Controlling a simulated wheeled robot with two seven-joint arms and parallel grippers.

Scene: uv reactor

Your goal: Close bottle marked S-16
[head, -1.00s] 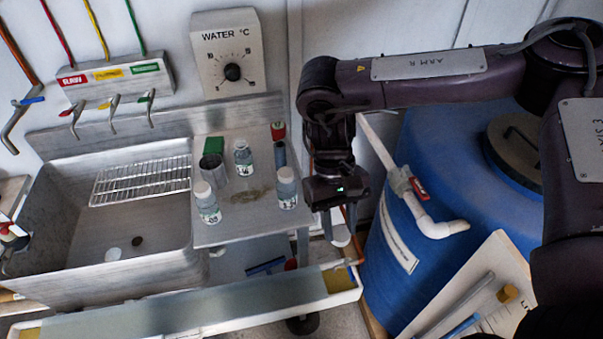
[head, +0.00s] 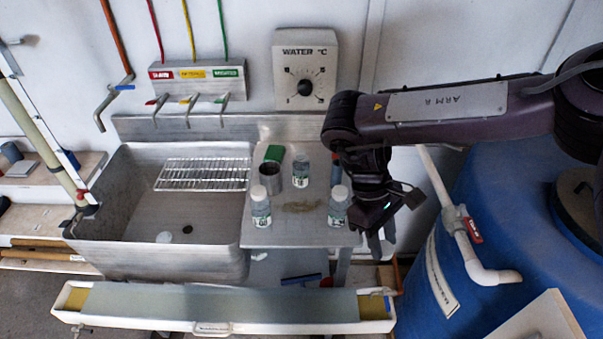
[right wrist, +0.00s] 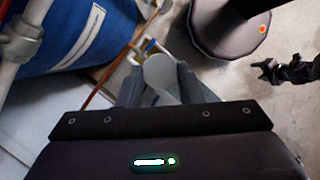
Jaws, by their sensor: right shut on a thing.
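Three small bottles stand on the steel counter. The back one (head: 300,171) shows no white cap; its label is too small to read now. The left bottle (head: 261,208) and right bottle (head: 338,208) have white caps. My right gripper (head: 377,248) is just right of the counter's right edge, pointing down, apart from the bottles. In the right wrist view its fingers are shut on a round pale disc (right wrist: 159,72), which looks like a cap. A small dark claw shape (right wrist: 290,72) there may be my left gripper; its jaws are unclear.
The sink (head: 150,258) is left, the blue barrel (head: 425,300) right. A long white trough (head: 212,328) runs in front. The wall is close behind.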

